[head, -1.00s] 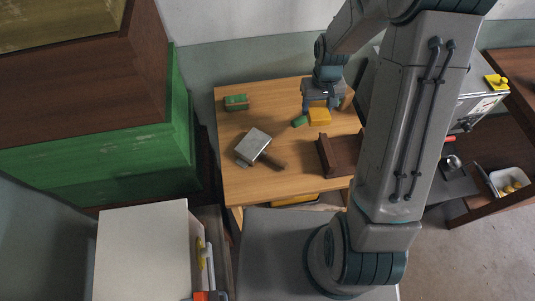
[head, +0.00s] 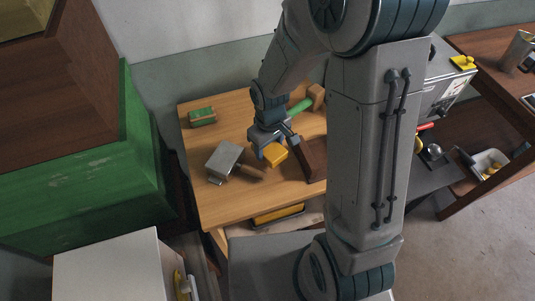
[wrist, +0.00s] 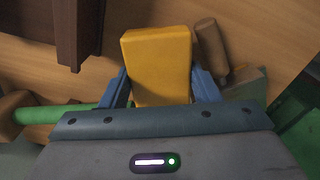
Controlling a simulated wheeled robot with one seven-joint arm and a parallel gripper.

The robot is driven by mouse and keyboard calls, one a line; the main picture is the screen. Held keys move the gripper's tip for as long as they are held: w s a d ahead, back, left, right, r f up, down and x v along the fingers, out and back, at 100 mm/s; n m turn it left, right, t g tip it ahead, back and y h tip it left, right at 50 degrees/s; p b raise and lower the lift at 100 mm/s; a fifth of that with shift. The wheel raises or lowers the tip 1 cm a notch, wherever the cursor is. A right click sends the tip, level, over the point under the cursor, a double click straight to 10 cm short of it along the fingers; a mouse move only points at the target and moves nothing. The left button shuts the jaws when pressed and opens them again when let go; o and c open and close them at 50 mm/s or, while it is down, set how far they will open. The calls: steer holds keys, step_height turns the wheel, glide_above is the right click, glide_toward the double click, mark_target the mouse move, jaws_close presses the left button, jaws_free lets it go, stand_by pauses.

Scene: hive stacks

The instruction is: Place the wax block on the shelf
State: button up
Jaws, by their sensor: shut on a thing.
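The wax block is a yellow-orange block (head: 275,154). In the wrist view the block (wrist: 158,62) sits between the two blue fingers. My gripper (head: 270,146) is shut on it, over the wooden table (head: 225,208). Its height above the tabletop is hard to tell. The block is between a metal-headed tool (head: 226,160) on its left and a dark brown wooden piece (head: 314,160) on its right. A brown wooden unit (head: 490,42) with a lower board stands at the right; I cannot tell whether it is the shelf meant.
A green-handled thing (head: 300,106) lies behind the gripper. A green block-like object (head: 202,116) is at the table's back left. Green and brown hive boxes (head: 90,190) stand left. Bare floor lies front right.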

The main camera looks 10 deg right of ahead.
mark_target(269, 154)
steer(key=shift+f, duration=1.95)
steer(key=shift+f, duration=0.15)
steer(key=o, duration=0.7)
steer(key=shift+o, duration=0.5)
